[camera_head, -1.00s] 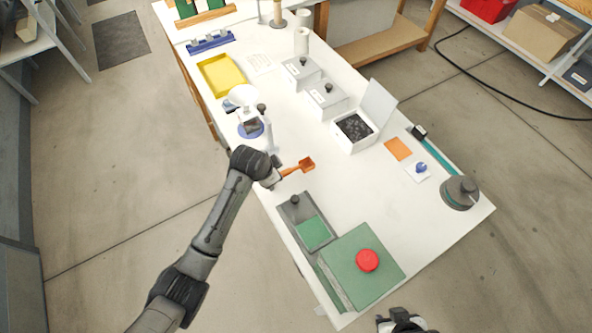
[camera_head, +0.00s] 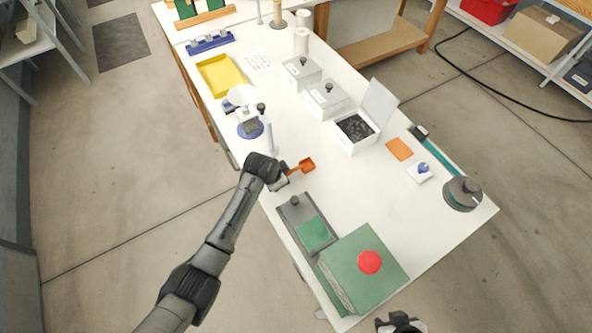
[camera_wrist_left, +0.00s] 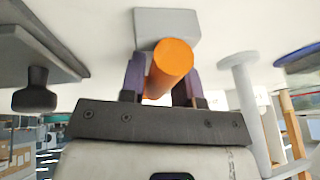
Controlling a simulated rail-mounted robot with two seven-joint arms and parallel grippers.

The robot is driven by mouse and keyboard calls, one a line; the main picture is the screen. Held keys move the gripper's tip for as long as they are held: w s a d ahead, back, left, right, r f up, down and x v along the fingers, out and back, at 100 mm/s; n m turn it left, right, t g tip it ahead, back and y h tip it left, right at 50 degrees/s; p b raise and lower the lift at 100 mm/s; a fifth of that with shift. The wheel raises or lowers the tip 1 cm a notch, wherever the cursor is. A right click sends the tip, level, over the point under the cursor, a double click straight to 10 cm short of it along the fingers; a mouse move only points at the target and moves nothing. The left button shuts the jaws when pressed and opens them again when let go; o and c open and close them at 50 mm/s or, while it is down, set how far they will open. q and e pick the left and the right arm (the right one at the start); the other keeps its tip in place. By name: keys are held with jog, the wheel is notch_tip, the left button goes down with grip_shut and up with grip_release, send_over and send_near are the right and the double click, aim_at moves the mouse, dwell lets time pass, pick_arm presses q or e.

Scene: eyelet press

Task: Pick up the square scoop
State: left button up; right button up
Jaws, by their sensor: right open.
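The orange square scoop (camera_head: 306,165) lies near the front left edge of the white table, its square head pointing right. My left gripper (camera_head: 285,181) is at the handle end of the scoop. In the left wrist view the round end of its orange handle (camera_wrist_left: 173,58) sits between the two dark fingers of my left gripper (camera_wrist_left: 160,90). The handle hides their inner faces, so I cannot tell whether they press on it. My right gripper (camera_head: 400,323) is open at the bottom edge of the head view, away from the scoop.
A dark plate with a green pad (camera_head: 315,234) and a green press with a red button (camera_head: 370,262) stand nearer the front. A stand with a blue base (camera_head: 250,131) is beyond my left gripper.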

pick_arm(q)
grip_shut()
jog(key=shift+r, duration=0.15)
jog(key=shift+r, duration=0.4)
jog(key=r, duration=0.1)
jog(key=d+r, duration=0.1)
jog(key=r+p, duration=0.1)
jog(key=r, duration=0.1)
jog(key=shift+s+d, duration=0.2)
jog(key=shift+s, duration=0.1)
jog(key=s+d+r, duration=0.4)
jog(key=d+r, duration=0.2)
jog(key=d, duration=0.3)
jog(key=shift+d+p, duration=0.2)
jog(key=shift+p, duration=0.15)
